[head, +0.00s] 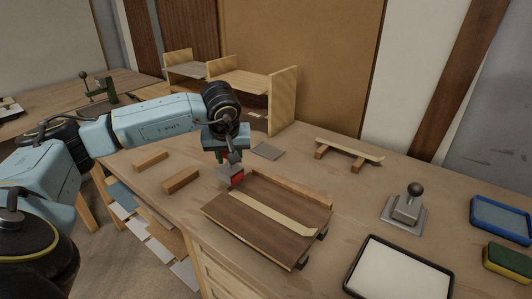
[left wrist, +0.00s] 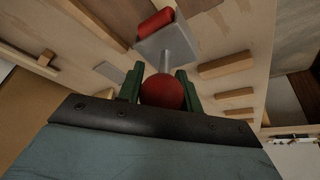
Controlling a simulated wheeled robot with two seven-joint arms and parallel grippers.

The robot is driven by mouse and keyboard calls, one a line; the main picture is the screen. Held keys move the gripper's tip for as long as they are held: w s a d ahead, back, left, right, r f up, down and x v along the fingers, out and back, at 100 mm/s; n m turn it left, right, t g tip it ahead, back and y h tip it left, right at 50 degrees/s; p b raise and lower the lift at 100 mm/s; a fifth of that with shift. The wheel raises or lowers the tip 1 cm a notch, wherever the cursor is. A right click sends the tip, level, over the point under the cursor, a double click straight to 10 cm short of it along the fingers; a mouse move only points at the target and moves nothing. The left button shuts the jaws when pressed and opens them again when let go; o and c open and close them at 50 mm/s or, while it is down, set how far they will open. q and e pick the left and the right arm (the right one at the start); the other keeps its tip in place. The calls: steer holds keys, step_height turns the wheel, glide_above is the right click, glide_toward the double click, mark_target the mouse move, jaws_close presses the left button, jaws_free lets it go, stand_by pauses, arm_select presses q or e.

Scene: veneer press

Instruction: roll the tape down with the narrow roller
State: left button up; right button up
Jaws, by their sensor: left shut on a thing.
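My left gripper (head: 229,152) is shut on the red ball handle (left wrist: 162,92) of the narrow roller, with its green fingers on either side of the ball. The roller (head: 236,178) has a grey metal frame and a red cylinder (left wrist: 156,22). It hangs below the gripper at the far left end of a pale tape strip (head: 272,214). The strip lies lengthwise along a dark brown veneer panel (head: 245,222). I cannot tell whether the roller touches the panel. My right gripper is in neither view.
A wooden fence (head: 290,191) runs along the panel's back edge. Wood blocks (head: 181,180) lie to the left. A knobbed metal press (head: 405,208), a white tray (head: 398,270), a blue tray (head: 500,217) and a yellow-green sponge (head: 508,261) are right. A wooden rack (head: 284,100) stands behind.

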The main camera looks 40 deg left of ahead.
arm_select(q)
steer(key=shift+r+p, duration=0.45)
steer(key=shift+r, duration=0.35)
steer(key=shift+r+p, duration=0.8)
steer(key=shift+r, duration=0.35)
